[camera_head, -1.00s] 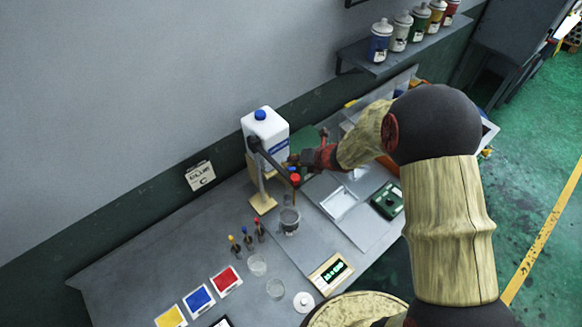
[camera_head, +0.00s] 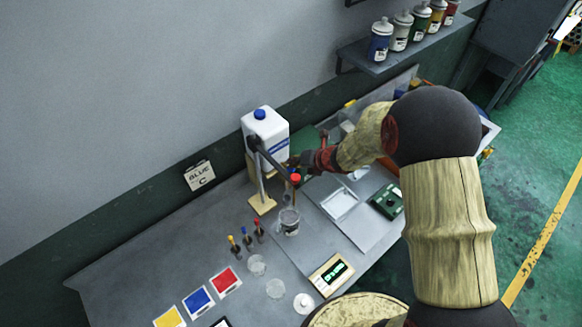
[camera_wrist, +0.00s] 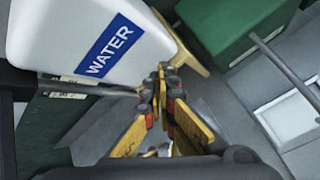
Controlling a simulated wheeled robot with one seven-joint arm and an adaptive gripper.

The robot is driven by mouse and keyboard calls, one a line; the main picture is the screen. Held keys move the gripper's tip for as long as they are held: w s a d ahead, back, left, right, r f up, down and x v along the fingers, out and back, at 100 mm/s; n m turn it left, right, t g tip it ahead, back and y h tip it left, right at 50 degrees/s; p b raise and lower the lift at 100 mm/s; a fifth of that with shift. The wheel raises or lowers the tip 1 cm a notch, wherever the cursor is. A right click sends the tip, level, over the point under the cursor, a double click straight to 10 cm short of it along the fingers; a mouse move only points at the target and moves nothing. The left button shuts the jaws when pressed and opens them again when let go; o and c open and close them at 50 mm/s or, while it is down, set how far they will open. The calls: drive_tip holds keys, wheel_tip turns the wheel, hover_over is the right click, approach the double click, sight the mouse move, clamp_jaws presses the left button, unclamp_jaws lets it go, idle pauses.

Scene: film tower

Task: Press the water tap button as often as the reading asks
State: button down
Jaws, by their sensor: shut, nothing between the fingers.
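The white water tank (camera_head: 265,135) with a blue cap stands on a wooden stand. Its WATER label (camera_wrist: 110,45) reads clearly in the wrist view. A red tap button (camera_head: 296,178) shows at the end of a dark arm in front of the tank. My gripper (camera_wrist: 163,82) is shut and empty, its fingertips beside the tank. In the head view it is just above and right of the red button; I cannot tell whether it touches. A glass beaker (camera_head: 289,221) stands below the tap. The reading display (camera_head: 331,274) shows green digits too small to read.
Several droppers (camera_head: 247,238), small glasses (camera_head: 257,265) and coloured cards (camera_head: 198,301) are at the left. A grey tray (camera_head: 340,204) and green box (camera_head: 387,201) lie right. A shelf (camera_head: 400,50) holds several jars.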

drive_tip(key=shift+r, duration=0.1)
drive_tip(key=shift+r+p, duration=0.85)
drive_tip(key=shift+r, duration=0.1)
drive_tip(key=shift+r+p, duration=1.95)
drive_tip(key=shift+r, duration=0.55)
